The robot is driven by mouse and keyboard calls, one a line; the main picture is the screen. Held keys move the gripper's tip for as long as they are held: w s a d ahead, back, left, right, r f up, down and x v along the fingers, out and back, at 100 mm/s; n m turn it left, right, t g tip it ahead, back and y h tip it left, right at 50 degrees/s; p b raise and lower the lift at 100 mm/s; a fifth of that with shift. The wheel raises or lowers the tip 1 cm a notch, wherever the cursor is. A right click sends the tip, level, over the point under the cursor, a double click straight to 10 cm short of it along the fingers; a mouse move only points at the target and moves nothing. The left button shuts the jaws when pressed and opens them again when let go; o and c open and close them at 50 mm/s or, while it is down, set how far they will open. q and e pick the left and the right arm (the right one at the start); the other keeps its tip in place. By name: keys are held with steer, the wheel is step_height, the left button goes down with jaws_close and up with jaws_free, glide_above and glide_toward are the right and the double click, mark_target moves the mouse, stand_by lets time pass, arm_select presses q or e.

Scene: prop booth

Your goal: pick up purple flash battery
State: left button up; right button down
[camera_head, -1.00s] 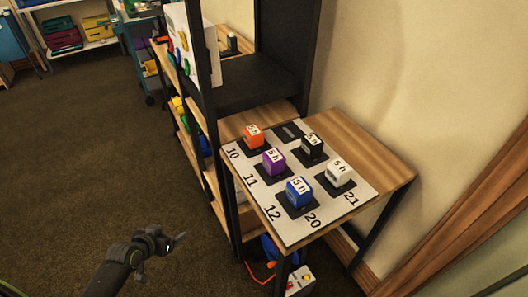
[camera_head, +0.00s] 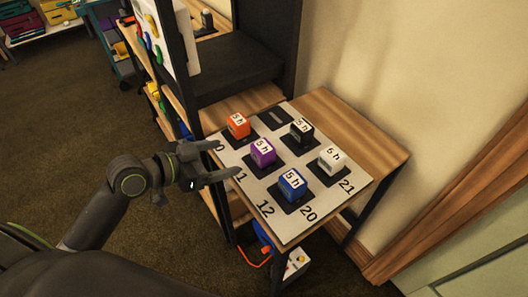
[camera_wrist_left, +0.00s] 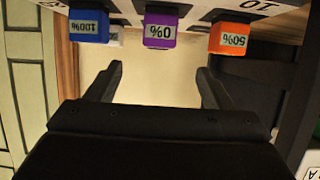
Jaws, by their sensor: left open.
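The purple flash battery (camera_head: 262,153) stands on a black pad on the white numbered board (camera_head: 240,172), between an orange battery and a blue battery in the front row. Its top label reads "5 h". In the left wrist view the purple battery (camera_wrist_left: 160,30) appears upside down, with "0%" on its side, centred beyond my fingers. My left gripper (camera_head: 222,161) is open and empty, just left of the board, its fingers pointing towards the purple battery and apart from it. My right gripper is not in view.
The orange (camera_head: 238,125), blue (camera_head: 292,185), black (camera_head: 302,132) and white (camera_head: 332,159) batteries stand close around on the board. One pad (camera_head: 273,119) at the back is empty. A black-framed shelf (camera_head: 235,80) rises behind the table's left side.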

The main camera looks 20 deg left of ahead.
mark_target(255, 151)
arm_select(q)
steer(key=p+x, duration=0.1)
steer(key=x, duration=0.9)
steer(key=shift+f, duration=0.1)
steer(key=shift+w+d+f+p, duration=0.15)
steer(key=shift+w+d+p, duration=0.15)
steer(key=shift+w+p, duration=0.05)
steer(key=shift+f+p+x, duration=0.25)
steer(key=shift+p+x, duration=0.2)
steer(key=shift+x, duration=1.65)
steer(key=shift+s, duration=0.1)
steer(key=shift+c, duration=0.4)
steer(key=c, duration=1.2)
